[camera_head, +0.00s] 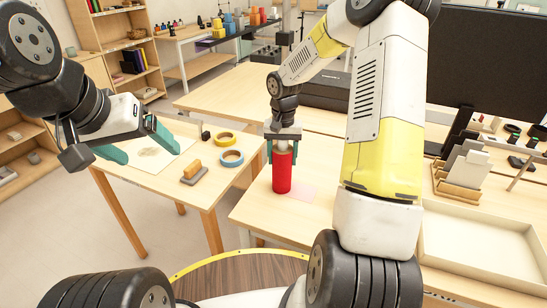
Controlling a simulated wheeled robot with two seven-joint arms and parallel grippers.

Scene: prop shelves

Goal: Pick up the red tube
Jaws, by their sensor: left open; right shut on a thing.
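The red tube (282,177) stands upright in the middle of the view, at the front of the light wooden table (250,212). My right gripper (282,153) comes down on it from above. Its teal fingers are on either side of the tube's pale upper part and are shut on it. I cannot tell whether the tube's base touches the table. My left gripper (135,152) is open and empty at the left, over the edge of the left table, well apart from the tube.
Yellow tape (225,138), blue tape (231,158) and an orange-and-grey block (193,171) lie on the left table. A black monitor (490,65), a card holder (459,178) and an empty shallow tray (470,262) stand at the right.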

